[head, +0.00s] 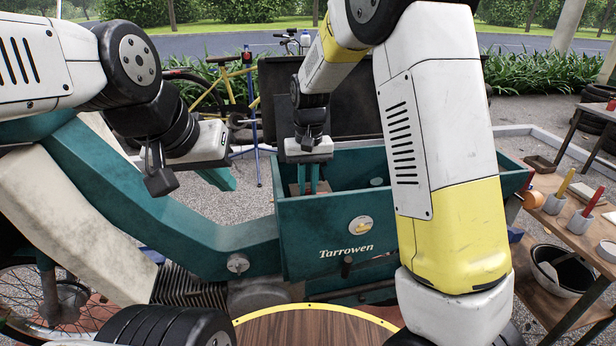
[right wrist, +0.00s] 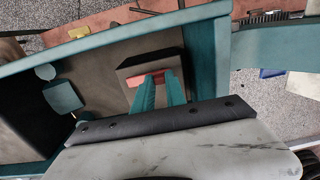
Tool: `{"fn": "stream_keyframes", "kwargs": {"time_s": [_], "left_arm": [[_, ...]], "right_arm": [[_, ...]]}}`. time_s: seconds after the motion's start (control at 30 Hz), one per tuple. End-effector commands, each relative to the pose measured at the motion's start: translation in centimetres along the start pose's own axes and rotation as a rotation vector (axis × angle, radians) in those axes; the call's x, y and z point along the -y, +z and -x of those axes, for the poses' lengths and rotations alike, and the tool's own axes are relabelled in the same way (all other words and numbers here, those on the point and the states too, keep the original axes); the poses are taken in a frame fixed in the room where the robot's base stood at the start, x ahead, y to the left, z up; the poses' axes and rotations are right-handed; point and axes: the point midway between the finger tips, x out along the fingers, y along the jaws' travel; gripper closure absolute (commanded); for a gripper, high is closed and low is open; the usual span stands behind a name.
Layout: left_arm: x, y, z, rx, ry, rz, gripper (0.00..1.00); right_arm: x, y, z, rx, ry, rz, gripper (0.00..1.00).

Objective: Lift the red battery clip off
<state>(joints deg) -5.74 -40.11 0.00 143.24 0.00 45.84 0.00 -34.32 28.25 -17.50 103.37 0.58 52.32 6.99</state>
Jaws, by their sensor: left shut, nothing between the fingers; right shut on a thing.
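The red battery clip (right wrist: 158,77) shows in the right wrist view between the tips of my right gripper (right wrist: 161,84). It is at the top of a dark brown box-shaped block, the battery (right wrist: 140,66), inside the teal cart box (head: 335,240). I cannot tell whether the clip still touches the battery. In the head view my right gripper (head: 309,182) points down into the teal box, its tips partly hidden by the front wall. My left gripper (head: 226,181) is shut and empty, left of the box and above the teal frame.
The teal box walls stand close around my right gripper. A wooden side table (head: 575,225) with pots and tools is at the right, with a black bucket (head: 560,270) below it. A round wooden top (head: 315,328) is in front. A yellow bicycle (head: 228,85) stands behind.

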Motion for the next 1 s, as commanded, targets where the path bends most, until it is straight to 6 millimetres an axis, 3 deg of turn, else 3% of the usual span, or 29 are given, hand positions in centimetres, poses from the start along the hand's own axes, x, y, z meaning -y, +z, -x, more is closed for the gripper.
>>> {"fn": "stream_keyframes", "kwargs": {"time_s": [0.37,1.0], "left_arm": [[0.0,0.0,0.0,0.0,0.0,0.0,1.0],[0.0,0.0,0.0,0.0,0.0,0.0,1.0]], "right_arm": [[-1.4,-0.1,1.1,-0.002,-0.212,-0.01,1.0],[-5.2,-0.1,2.6,-0.003,-0.818,-0.007,1.0]]}}
